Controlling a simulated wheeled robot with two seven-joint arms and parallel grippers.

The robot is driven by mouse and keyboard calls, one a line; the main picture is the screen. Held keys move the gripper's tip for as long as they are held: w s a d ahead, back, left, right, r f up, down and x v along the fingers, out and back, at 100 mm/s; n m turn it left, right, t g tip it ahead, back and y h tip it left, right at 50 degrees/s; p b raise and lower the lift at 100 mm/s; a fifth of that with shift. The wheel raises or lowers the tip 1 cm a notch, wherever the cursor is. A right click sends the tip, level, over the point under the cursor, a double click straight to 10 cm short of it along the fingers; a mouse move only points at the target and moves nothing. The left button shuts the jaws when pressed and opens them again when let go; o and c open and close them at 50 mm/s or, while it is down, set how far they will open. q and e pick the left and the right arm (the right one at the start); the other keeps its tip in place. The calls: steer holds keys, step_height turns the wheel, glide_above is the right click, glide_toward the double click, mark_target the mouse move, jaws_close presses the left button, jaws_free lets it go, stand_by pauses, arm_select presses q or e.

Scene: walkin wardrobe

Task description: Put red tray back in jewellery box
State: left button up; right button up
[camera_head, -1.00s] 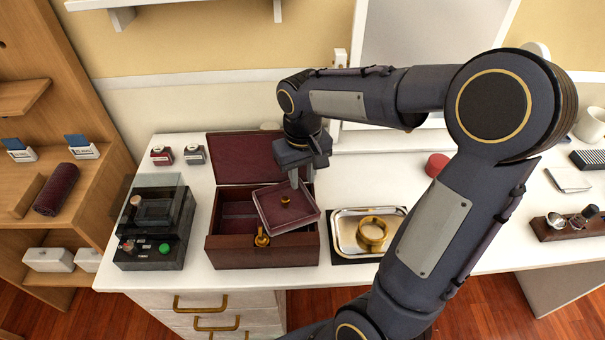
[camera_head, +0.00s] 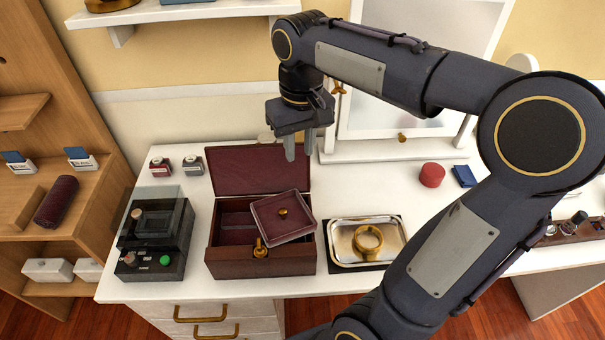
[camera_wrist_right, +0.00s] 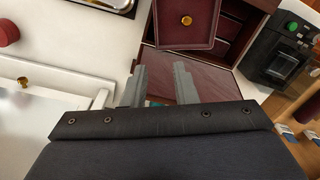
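The jewellery box (camera_head: 230,262) is dark red-brown and stands open on the white counter, its lid (camera_head: 260,170) tilted back. The red tray (camera_head: 275,225), square with pale edges and a small gold knob, lies turned and tilted over the right part of the box, apparently resting on its rim. The tray also shows in the wrist view (camera_wrist_right: 190,38). My right gripper (camera_head: 299,154) is empty above and behind the tray, in front of the lid; its fingers stand apart in the wrist view (camera_wrist_right: 160,72). My left gripper is out of view.
A metal tray (camera_head: 345,262) with a gold ring-shaped piece stands close to the box's right. A black case (camera_head: 150,262) with a clear lid stands to its left. A mirror (camera_head: 400,130) stands behind my right arm. A red round box (camera_head: 432,175) is farther right.

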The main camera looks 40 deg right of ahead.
steer(key=s+a+f+t+y+p, duration=0.1)
steer(key=s+a+f+t, duration=0.1)
steer(key=s+a, duration=0.2)
steer(key=s+a+f+t+y+p, duration=0.2)
steer(key=s+a+t, duration=0.1)
steer(key=s, duration=0.7)
steer(key=shift+s+a+f, duration=0.2)
steer(key=shift+s+a, duration=0.1)
steer(key=shift+a, duration=0.05)
steer(key=shift+o, duration=0.4)
